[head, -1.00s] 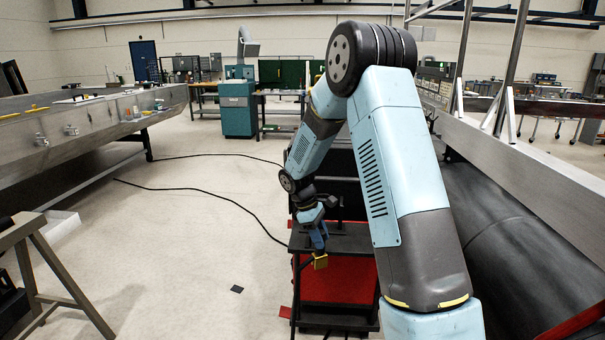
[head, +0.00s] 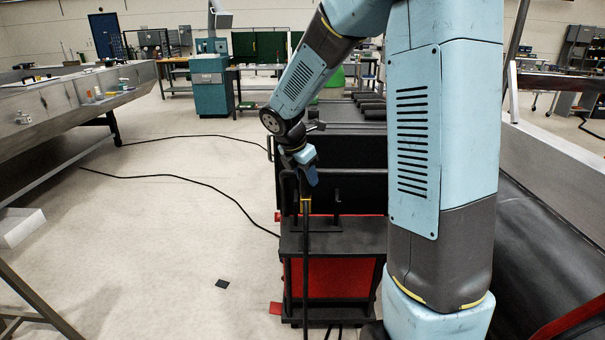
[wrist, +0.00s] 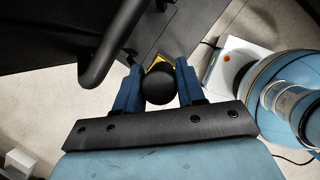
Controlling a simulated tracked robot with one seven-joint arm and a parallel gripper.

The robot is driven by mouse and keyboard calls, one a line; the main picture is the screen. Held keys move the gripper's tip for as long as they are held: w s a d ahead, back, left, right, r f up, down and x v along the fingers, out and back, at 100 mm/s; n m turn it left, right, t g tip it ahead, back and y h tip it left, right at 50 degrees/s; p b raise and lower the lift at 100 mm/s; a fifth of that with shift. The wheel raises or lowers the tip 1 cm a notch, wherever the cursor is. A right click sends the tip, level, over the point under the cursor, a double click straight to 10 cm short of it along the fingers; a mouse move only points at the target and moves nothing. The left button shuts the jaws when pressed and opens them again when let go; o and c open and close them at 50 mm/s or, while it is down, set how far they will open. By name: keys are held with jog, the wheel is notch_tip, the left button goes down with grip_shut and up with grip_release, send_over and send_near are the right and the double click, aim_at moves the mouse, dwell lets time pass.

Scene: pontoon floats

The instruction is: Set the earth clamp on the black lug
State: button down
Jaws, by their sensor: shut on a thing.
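My gripper (head: 307,190) is above the near shelf of the red and black cart, pointing down. It is shut on the earth clamp (head: 305,204), of which a small yellow part shows. A dark, cable-like length hangs straight down below it. In the wrist view the blue fingers of my gripper (wrist: 159,80) stand on both sides of a round black end, with the clamp's yellow part (wrist: 158,64) just beyond. The rest of the clamp is hidden. I cannot make out the black lug in either view.
The cart (head: 335,245) has dark shelves and panels close behind my gripper. A metal pontoon (head: 60,100) with small fittings stands at left. A white box (head: 20,228) and black cables (head: 185,177) lie on the floor. Open floor lies between pontoon and cart.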

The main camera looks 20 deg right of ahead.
aim_at(303, 196)
jog(key=shift+a, duration=0.15)
jog(key=shift+f, duration=4.2)
jog(key=shift+f, duration=1.7)
jog(key=c, duration=0.6)
grip_release()
